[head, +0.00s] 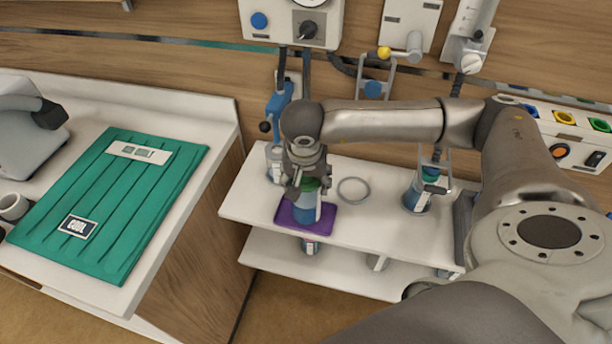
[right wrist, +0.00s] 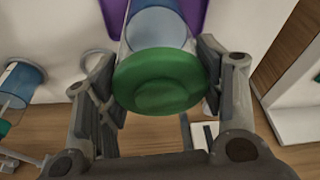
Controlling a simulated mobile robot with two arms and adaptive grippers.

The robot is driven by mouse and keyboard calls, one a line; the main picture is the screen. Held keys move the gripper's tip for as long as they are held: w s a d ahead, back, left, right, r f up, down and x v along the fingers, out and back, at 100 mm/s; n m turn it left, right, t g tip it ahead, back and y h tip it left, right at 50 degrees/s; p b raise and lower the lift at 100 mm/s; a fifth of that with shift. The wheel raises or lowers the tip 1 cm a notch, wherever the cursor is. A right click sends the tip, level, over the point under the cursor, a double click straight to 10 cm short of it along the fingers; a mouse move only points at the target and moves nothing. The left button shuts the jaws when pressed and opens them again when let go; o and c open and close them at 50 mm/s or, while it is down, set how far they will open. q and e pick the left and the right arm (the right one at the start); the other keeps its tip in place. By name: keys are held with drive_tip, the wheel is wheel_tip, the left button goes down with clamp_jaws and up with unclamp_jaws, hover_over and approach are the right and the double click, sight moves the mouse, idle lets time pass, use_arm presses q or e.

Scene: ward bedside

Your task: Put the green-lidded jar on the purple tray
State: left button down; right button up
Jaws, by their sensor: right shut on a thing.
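The green-lidded jar (head: 308,207) has a blue body and is upright at the purple tray (head: 329,217) on the white shelf. In the right wrist view its green lid (right wrist: 160,82) faces the camera, with the purple tray (right wrist: 194,14) behind it. My right gripper (head: 309,188) comes from above and is shut on the jar, one finger on each side just below the lid. I cannot tell whether the jar's base touches the tray. My left gripper is not in view.
A grey ring (head: 353,190) lies right of the tray. A blue-bodied jar (head: 417,195) stands farther right, and a blue-handled bottle (head: 275,160) stands behind left. A lower shelf (head: 270,255) holds small items. A green folded mat (head: 130,190) covers the left cabinet.

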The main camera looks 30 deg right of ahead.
drive_tip(key=o, duration=1.7)
drive_tip(key=shift+r, duration=0.15)
drive_tip(key=b+v, duration=0.3)
drive_tip(key=v, duration=0.7)
drive_tip(key=shift+s+a+r, duration=0.1)
drive_tip(key=shift+a+r, duration=0.1)
drive_tip(key=shift+r, duration=0.05)
drive_tip(key=shift+s+r, duration=0.15)
drive_tip(key=shift+r, duration=0.45)
